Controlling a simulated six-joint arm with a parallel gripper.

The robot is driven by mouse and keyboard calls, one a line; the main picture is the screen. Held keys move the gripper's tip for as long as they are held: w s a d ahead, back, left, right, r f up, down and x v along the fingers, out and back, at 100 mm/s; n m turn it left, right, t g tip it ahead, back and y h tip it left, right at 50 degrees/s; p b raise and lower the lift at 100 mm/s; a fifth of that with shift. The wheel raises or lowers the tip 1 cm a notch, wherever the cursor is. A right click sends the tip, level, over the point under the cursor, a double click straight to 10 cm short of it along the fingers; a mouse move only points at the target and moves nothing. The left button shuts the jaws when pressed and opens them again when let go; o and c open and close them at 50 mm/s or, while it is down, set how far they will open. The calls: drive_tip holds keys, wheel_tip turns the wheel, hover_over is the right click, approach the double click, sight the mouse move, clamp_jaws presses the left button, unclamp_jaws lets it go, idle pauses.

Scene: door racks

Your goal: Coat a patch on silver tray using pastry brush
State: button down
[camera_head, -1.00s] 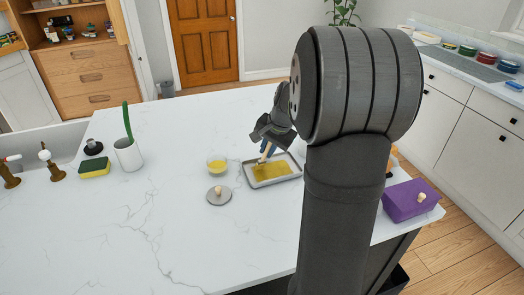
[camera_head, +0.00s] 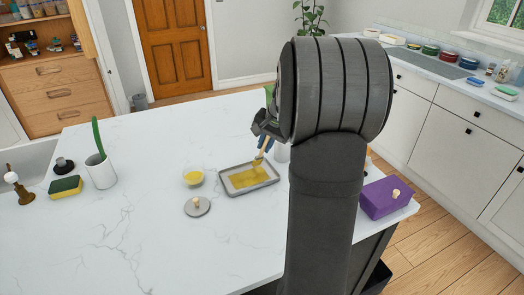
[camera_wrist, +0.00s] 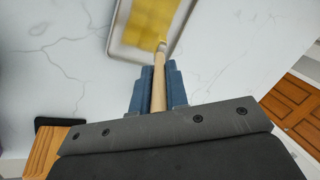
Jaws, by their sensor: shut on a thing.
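The silver tray (camera_head: 250,191) lies flat on the white counter, with a yellow coating (camera_head: 240,181) over much of its inside. In the wrist view the tray rim (camera_wrist: 116,42) and the yellow area (camera_wrist: 150,20) show at the top, cut off by the frame. My gripper (camera_head: 264,137) is above the tray's far right part, shut on the pastry brush handle (camera_wrist: 159,85). The brush (camera_head: 259,158) points down, its head at the yellow area; I cannot tell whether it touches. A bowl of yellow liquid (camera_head: 193,177) stands left of the tray.
A grey lid with a knob (camera_head: 197,207) lies in front of the bowl. A white holder with a green-handled tool (camera_head: 101,172) and a sponge (camera_head: 65,187) are at left. A purple box (camera_head: 384,199) sits at the right edge. The front left counter is clear.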

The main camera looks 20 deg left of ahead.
drive_tip(key=shift+r, duration=2.8)
drive_tip(key=shift+d, duration=0.1)
